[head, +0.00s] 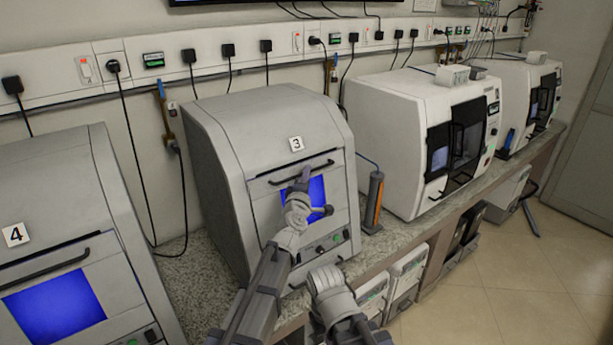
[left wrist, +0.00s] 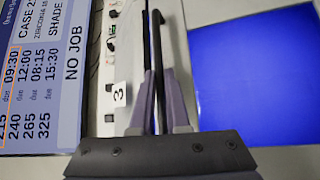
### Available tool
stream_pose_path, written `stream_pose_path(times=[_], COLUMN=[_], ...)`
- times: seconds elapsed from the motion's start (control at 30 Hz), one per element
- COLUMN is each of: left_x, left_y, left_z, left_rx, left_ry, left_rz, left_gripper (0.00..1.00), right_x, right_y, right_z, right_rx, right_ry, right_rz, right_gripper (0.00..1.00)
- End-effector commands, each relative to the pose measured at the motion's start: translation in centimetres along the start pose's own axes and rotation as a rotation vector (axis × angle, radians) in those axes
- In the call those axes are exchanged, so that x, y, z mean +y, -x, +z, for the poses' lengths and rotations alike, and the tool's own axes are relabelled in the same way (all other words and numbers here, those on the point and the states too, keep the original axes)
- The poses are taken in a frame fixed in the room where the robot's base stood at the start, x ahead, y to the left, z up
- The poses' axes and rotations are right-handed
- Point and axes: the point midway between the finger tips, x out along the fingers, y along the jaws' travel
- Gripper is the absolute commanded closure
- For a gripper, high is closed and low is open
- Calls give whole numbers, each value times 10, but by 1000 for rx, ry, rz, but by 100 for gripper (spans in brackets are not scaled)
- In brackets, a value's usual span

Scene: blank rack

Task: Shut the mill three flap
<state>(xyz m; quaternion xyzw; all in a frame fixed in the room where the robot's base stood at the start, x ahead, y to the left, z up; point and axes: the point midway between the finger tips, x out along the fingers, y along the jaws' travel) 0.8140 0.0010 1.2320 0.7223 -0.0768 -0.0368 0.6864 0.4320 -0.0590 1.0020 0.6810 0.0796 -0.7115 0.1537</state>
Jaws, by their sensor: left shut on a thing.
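Mill three (head: 225,140) is a grey machine with a number 3 label (head: 296,144) on its sloped front. Its flap (head: 262,205) has a black bar handle (head: 322,166) above a blue window (head: 317,190). A thin dark line runs along the flap's top edge; I cannot tell whether the flap lies fully flush. My left gripper (head: 303,180) is at the handle. In the left wrist view its fingers (left wrist: 157,100) are shut around the black handle (left wrist: 156,45), with the blue window (left wrist: 255,65) to the right.
Mill four (head: 60,180) stands at the left, with its own handle and blue window. An orange and grey tool (head: 374,200) stands on the bench (head: 190,275) right of mill three. White machines (head: 400,130) stand farther right. The tiled floor (head: 510,270) is clear.

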Motion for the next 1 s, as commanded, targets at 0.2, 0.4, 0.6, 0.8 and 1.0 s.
stream_pose_path(times=[0.2,0.4,0.6,0.8,1.0], left_x=[0,0,0,0,0], left_y=[-3,-3,-2,-1,13], left_z=[-5,-4,-4,-3,-3], left_rx=[10,9,6,5,4], left_ry=[2,1,2,2,3], left_rz=[2,2,1,0,0], left_gripper=[100,71,56,56,56], right_x=[0,0,0,0,0], right_y=[0,0,0,0,-1], right_z=[1,1,0,0,0], right_rx=[0,0,0,0,0], right_ry=[0,0,0,0,0], right_rz=[0,0,0,0,0], right_gripper=[100,100,100,100,100])
